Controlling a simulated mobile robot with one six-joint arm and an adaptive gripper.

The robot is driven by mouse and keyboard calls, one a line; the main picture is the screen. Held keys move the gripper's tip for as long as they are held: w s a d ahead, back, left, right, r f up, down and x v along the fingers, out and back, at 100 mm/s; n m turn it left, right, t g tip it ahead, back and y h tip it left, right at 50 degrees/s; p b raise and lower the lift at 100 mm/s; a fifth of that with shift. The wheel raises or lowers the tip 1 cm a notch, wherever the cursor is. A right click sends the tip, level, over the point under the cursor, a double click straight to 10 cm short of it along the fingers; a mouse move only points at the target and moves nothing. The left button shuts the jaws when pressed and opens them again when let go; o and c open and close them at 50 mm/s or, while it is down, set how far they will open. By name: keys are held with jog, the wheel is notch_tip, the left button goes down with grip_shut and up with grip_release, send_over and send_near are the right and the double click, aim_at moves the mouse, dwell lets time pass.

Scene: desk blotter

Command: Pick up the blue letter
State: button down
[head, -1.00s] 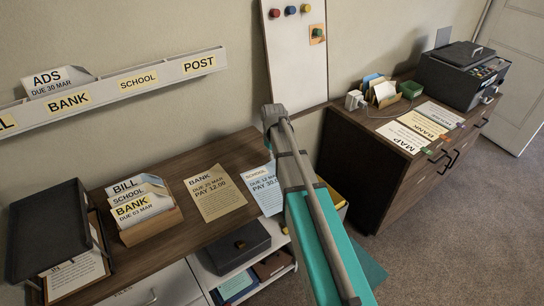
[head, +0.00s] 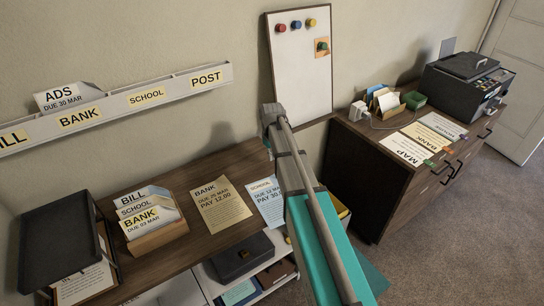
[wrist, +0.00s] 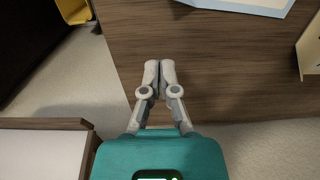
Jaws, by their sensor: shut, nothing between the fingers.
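The blue letter (head: 267,203), a pale blue sheet headed SCHOOL with "PAY 30", lies flat on the brown desk, right of the cream BANK letter (head: 219,207). My arm covers its right side in the head view. In the wrist view only a strip of the blue letter (wrist: 238,5) shows at the top edge. My gripper (wrist: 160,68) is shut and empty over the bare wood, apart from the letter. The gripper is not visible in the head view, where my arm stands in front.
A letter sorter (head: 152,226) and a black tray (head: 58,235) stand left on the desk. A wall rack (head: 120,104) hangs above. A whiteboard (head: 300,75) stands behind my arm. A side cabinet (head: 365,175) holding a printer (head: 465,82) is at right.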

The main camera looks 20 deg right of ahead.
notch_tip(320, 180, up, 6)
jog(key=p, duration=0.5)
jog(key=shift+r+p, duration=0.15)
jog(key=shift+p, duration=0.15)
jog(key=s+a+m, duration=0.1)
jog(key=s+a, duration=0.1)
jog(key=s, duration=0.9)
jog(key=s+a+m, duration=0.2)
jog(key=s+a, duration=0.1)
jog(key=s, duration=0.8)
jog(key=shift+s+a+m, duration=0.2)
jog(key=shift+s+m, duration=0.1)
jog(key=shift+s, duration=0.05)
